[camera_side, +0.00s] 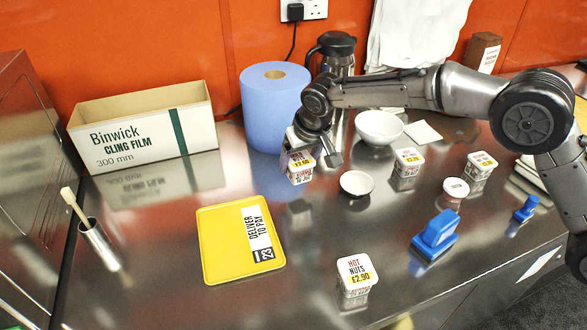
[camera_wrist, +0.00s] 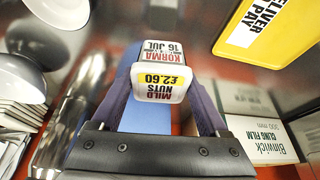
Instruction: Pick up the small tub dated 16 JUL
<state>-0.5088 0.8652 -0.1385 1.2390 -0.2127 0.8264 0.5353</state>
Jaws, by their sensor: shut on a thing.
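My gripper (camera_side: 312,150) is shut on a small white tub (camera_side: 300,173), with its fingers on either side of it. In the wrist view the tub (camera_wrist: 160,70) sits between the fingertips; its lid reads MILD NUTS £2.60 and its side reads KORMA 16 JUL. In the side view the tub hangs above the steel counter, apart from its reflection below. Another small tub (camera_side: 355,270), lid HOT NUTS £2.90, stands at the front. Two more tubs, one (camera_side: 408,157) near the bowls and one (camera_side: 481,160) farther right, stand behind; their dates are too small to read.
A yellow tray (camera_side: 222,262) lies left of the tub. A blue roll (camera_side: 274,105) and flask (camera_side: 335,45) stand behind my gripper. A cling film box (camera_side: 145,130) stands back left.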

